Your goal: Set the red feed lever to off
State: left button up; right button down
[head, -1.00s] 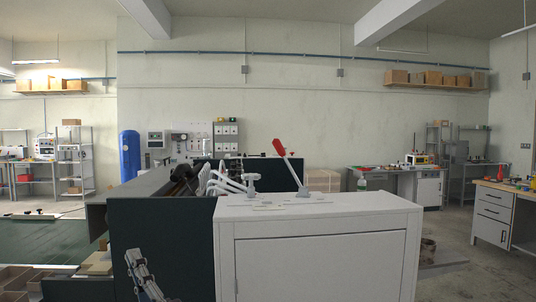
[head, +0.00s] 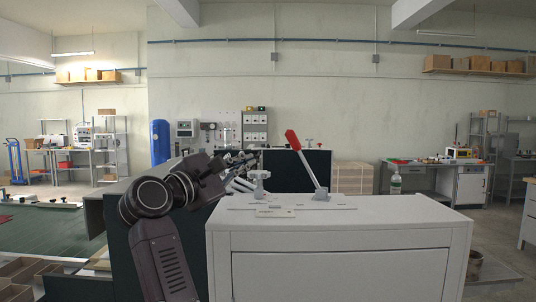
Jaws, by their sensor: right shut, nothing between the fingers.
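The feed lever has a red grip (head: 293,140) on a thin pale shaft. It rises from a pivot bracket (head: 321,194) on the white cabinet top and leans up to the left. My right gripper (head: 250,159) is shut and empty. It is to the left of the red grip, a little lower in the picture, with a visible gap between them. My right arm comes up from the bottom left, and its dark wrist hides part of the machine behind it. My left gripper is not in view.
The white cabinet (head: 340,240) fills the front middle, with a small label plate (head: 275,213) on top. A pale clamp-like fitting (head: 260,183) stands left of the lever, below my gripper. Space around the red grip looks clear.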

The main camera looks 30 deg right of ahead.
aim_at(304, 161)
jog(key=p+x, duration=0.2)
jog(key=x, duration=0.3)
jog(key=shift+d+r, duration=0.2)
jog(key=shift+r, duration=0.05)
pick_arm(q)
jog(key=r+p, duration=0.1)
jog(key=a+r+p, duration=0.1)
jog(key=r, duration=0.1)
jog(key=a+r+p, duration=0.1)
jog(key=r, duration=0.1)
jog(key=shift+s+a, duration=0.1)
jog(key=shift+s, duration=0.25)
pick_arm(e)
jog(key=d, duration=0.2)
jog(key=d+r, duration=0.1)
jog(key=s+d, duration=0.1)
jog(key=d, duration=0.1)
jog(key=shift+d+r, duration=0.35)
jog(key=shift+r, duration=0.05)
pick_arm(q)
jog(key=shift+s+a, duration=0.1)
